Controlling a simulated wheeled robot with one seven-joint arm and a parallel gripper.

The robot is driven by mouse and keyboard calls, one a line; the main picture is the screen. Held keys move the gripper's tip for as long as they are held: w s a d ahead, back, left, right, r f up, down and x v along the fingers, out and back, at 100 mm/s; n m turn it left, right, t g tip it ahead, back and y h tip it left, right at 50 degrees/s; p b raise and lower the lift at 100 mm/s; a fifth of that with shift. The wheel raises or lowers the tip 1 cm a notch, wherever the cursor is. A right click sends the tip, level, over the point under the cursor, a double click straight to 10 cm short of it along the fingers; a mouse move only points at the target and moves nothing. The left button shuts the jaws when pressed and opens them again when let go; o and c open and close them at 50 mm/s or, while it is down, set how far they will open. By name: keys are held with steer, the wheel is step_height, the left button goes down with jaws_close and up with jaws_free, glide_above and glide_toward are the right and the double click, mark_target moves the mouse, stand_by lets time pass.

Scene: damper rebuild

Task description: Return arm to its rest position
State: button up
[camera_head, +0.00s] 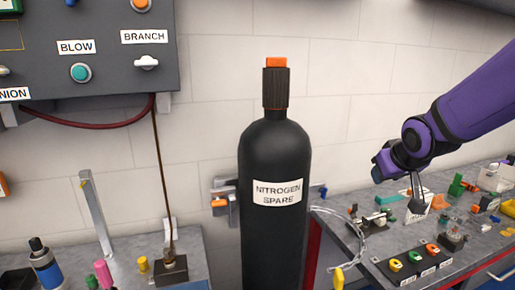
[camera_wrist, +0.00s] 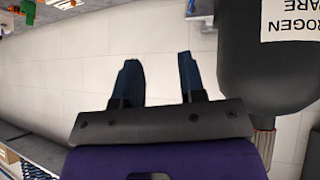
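My purple arm (camera_head: 465,105) reaches in from the right in the head view, above the right-hand bench. My gripper (camera_head: 415,205) hangs over that bench in the head view, and its fingers are hard to make out there. In the wrist view my gripper (camera_wrist: 160,75) shows two dark fingers standing apart, with only the pale wall seen between them. It holds nothing that I can see.
A black nitrogen cylinder (camera_head: 274,220) stands between two benches; it also shows in the wrist view (camera_wrist: 262,60). The right bench (camera_head: 345,235) carries many small parts. A control panel (camera_head: 110,75) hangs upper left. The left bench (camera_head: 125,270) holds several tools.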

steer(key=s+r+m+g, duration=0.1)
steer(key=s+r, duration=0.2)
steer(key=s, duration=0.9)
steer(key=s+r+g, duration=0.2)
steer(key=s+r, duration=0.2)
steer(key=s, duration=0.8)
steer(key=shift+s+m+y, duration=0.2)
steer(key=shift+m+y, duration=0.1)
steer(key=shift+m, duration=0.1)
